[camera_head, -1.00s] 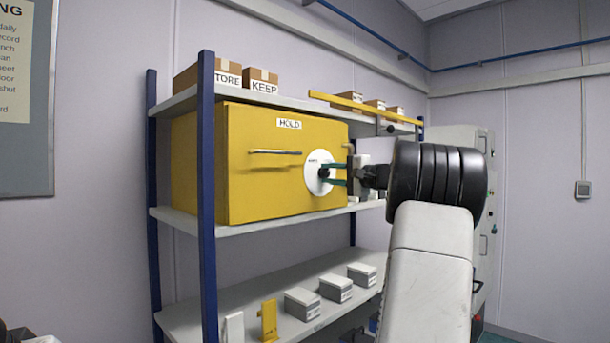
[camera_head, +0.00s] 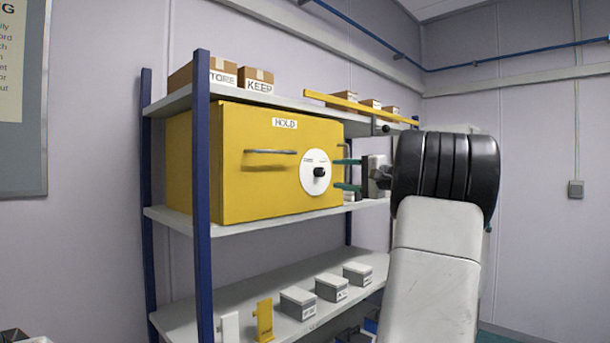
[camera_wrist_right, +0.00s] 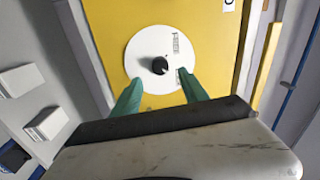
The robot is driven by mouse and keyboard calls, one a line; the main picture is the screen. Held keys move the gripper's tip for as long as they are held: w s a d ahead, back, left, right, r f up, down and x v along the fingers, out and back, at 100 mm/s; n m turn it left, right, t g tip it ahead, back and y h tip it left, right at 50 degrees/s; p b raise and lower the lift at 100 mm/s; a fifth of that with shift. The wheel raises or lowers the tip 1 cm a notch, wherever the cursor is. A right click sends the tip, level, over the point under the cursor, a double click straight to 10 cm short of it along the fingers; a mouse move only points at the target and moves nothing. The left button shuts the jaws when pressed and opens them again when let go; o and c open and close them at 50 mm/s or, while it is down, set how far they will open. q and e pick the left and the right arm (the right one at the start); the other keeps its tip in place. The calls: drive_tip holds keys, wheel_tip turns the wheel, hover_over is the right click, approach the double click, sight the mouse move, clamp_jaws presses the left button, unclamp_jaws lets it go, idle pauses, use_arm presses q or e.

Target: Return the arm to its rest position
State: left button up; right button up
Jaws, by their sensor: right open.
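My right gripper (camera_head: 347,174) is open and empty, with its two green fingers apart, just right of the white dial plate (camera_head: 314,171) on the yellow HOLD cabinet (camera_head: 240,190). The black knob (camera_head: 319,172) at the dial's middle is free of the fingers. In the right wrist view, the green fingertips (camera_wrist_right: 160,87) point toward the dial plate (camera_wrist_right: 150,85), and the black knob (camera_wrist_right: 160,66) lies beyond them, between their lines. My right arm's white link and black ribbed joint fill the right of the head view. My left gripper is not in view.
The cabinet stands on a shelf rack with blue posts (camera_head: 202,200). Boxes (camera_head: 256,79) and a yellow bar (camera_head: 355,106) are on the top shelf. Grey boxes (camera_head: 298,303) and a yellow stand (camera_head: 264,320) are on the lower shelf.

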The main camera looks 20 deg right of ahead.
drive_tip(key=shift+v, duration=0.8)
